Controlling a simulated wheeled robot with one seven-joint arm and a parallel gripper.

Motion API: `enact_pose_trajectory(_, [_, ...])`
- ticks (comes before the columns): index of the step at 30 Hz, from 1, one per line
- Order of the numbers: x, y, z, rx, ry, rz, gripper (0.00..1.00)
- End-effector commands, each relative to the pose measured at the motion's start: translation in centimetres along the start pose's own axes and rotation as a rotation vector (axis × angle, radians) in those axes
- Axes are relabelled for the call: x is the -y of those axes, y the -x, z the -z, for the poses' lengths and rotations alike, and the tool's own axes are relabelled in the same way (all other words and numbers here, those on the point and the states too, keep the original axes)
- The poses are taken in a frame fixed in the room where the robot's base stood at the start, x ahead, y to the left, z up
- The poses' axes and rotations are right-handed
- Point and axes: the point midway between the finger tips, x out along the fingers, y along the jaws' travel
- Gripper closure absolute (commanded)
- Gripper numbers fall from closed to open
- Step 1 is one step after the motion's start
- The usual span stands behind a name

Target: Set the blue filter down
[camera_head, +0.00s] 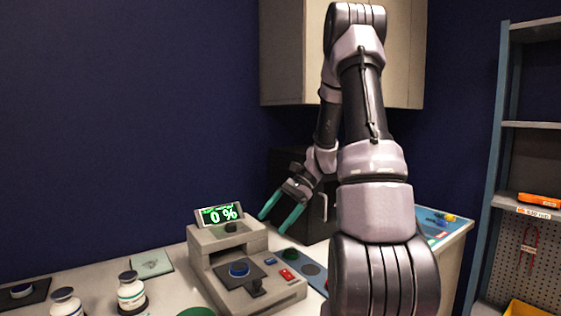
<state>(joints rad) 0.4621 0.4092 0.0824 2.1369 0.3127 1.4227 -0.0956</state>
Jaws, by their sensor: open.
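The device's display (219,215) reads 0 %.
A dark mat with round spots (311,269) lies right of the device. White bottles (131,291) (66,302), a pale green square (151,263) and a dark pad (22,294) are at left. A black cabinet (290,180) stands behind my gripper; a shelf rack (533,125) is at right.

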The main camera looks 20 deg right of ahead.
Motion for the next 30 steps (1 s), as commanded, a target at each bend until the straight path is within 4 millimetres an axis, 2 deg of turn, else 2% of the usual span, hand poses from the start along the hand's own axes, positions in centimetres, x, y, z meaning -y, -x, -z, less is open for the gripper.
enact_pose_trajectory(1, [-0.1,0.7,-1.9,-0.064,0.063,-0.016,0.02])
enact_pose_trajectory(6, [-1.1,2.3,-7.0,-0.260,0.258,-0.060,0.02])
enact_pose_trajectory(18, [-5.2,6.0,-17.3,-0.700,0.718,-0.056,0.02])
enact_pose_trajectory(24, [-7.6,7.5,-20.9,-0.877,0.910,-0.007,0.02])
enact_pose_trajectory(30, [-8.8,8.3,-22.5,-0.963,1.002,0.027,0.02])
